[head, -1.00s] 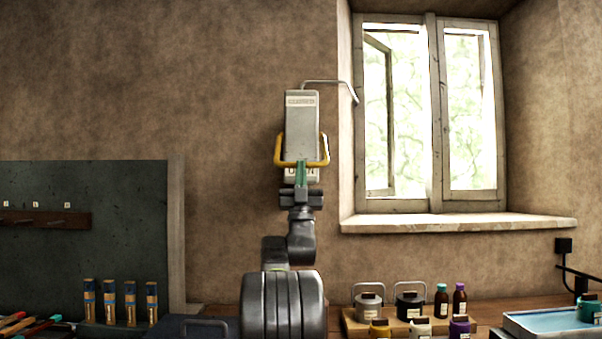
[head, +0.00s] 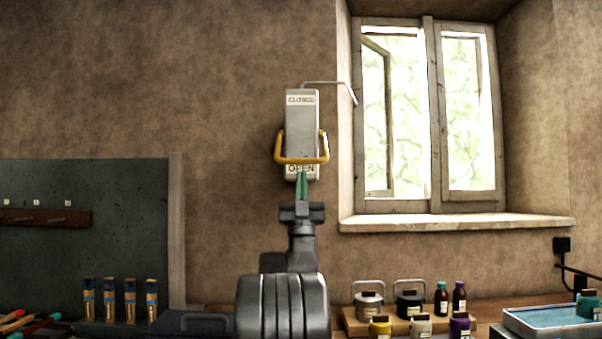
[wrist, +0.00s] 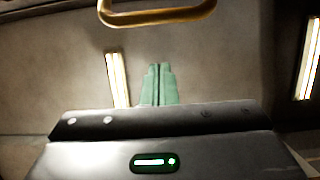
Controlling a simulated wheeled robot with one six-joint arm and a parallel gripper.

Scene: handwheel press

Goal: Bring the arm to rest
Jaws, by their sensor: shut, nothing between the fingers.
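My gripper (head: 302,186) is shut and empty, with its green fingers pointing up in the head view. It is just below a grey wall box (head: 302,118) with a yellow handle (head: 302,160). The box is labelled CLOSED at its top and OPEN at its bottom, and the handle sits low, just above the OPEN label. In the wrist view the green fingers (wrist: 158,84) are together, and the yellow handle (wrist: 155,17) shows beyond them at the top edge, apart from the fingers.
An open window (head: 430,115) with a sill (head: 455,223) is right of the box. Several jars and bottles stand on a wooden board (head: 352,322) at lower right, near a blue-filled tray (head: 512,326). A dark board (head: 110,230) with pegs is at left.

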